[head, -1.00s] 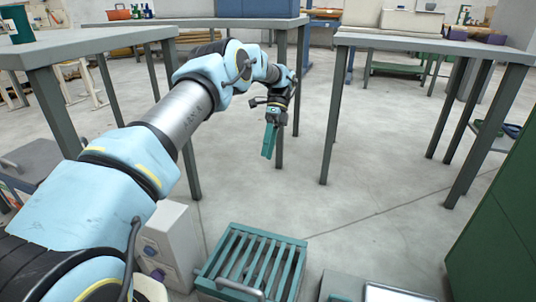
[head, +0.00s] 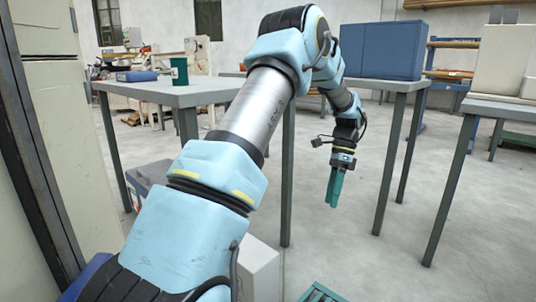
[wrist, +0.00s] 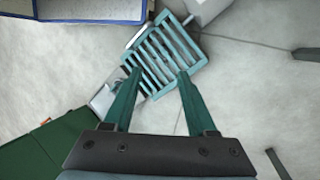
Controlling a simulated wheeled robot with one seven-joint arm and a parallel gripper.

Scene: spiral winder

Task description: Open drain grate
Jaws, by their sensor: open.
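The drain grate (wrist: 166,54) is a teal slatted frame low on the floor. In the wrist view it lies below and beyond my fingertips, apart from them. A pale handle-like bar shows at its left edge. In the head view only a corner of the grate (head: 320,293) shows at the bottom edge. My gripper (head: 334,190) has teal fingers pointing down, in the air above the floor. In the wrist view my gripper (wrist: 158,72) is open with nothing between its fingers.
A grey box (head: 258,268) stands on the floor near the grate. Grey tables (head: 170,92) with tall legs stand behind and at the right. A green panel (wrist: 45,155) lies at lower left in the wrist view. Bare concrete floor lies around my gripper.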

